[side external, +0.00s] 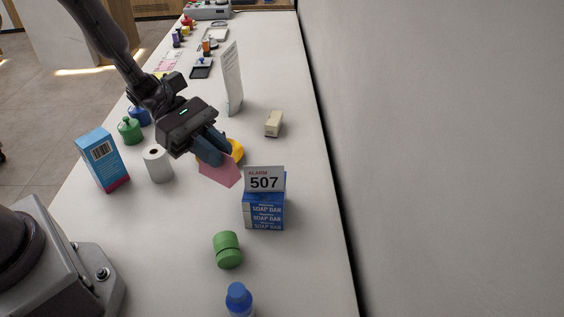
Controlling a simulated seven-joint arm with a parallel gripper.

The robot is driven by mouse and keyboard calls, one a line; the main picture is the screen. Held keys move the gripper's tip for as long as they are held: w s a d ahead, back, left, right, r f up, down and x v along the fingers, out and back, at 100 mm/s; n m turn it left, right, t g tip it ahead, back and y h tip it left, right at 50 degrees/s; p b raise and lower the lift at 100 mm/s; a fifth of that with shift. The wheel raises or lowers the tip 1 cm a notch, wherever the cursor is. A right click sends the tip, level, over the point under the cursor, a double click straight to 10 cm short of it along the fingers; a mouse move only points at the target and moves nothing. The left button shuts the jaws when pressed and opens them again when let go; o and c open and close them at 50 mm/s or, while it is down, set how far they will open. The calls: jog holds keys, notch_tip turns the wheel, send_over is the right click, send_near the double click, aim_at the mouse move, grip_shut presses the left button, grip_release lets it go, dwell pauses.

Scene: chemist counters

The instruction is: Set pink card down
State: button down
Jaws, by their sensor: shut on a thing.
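The pink card (222,173) is a flat pink piece held at a tilt below my gripper (213,158). My gripper is shut on it, with its blue-grey fingers pointing down at the middle of the white counter (185,240). The card's upper part is hidden by the fingers. It appears to be above the counter, but I cannot tell how high. A yellow thing (237,149) is partly hidden behind the gripper and card.
A white roll (158,164) and a blue box (102,160) stand left. A green container (227,250) and blue-capped bottle (239,298) are nearer.

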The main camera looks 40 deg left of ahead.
jog(key=w+a+r+n+t+y, duration=0.3)
jog(key=w+a+n+t, duration=0.3)
jog(key=w+n+t, duration=0.15)
jog(key=shift+m+y, duration=0.3)
jog(key=shift+m, duration=0.05)
jog(key=w+f, duration=1.3)
jog(key=f, duration=0.1)
jog(key=shift+w+d, duration=0.25)
jog(key=shift+w, duration=0.15)
jog(key=shift+w+f+g, duration=0.15)
jog(key=shift+f+g, duration=0.1)
jog(key=shift+f, duration=0.05)
jog(key=shift+w+f, duration=0.2)
jog(key=shift+f, duration=1.5)
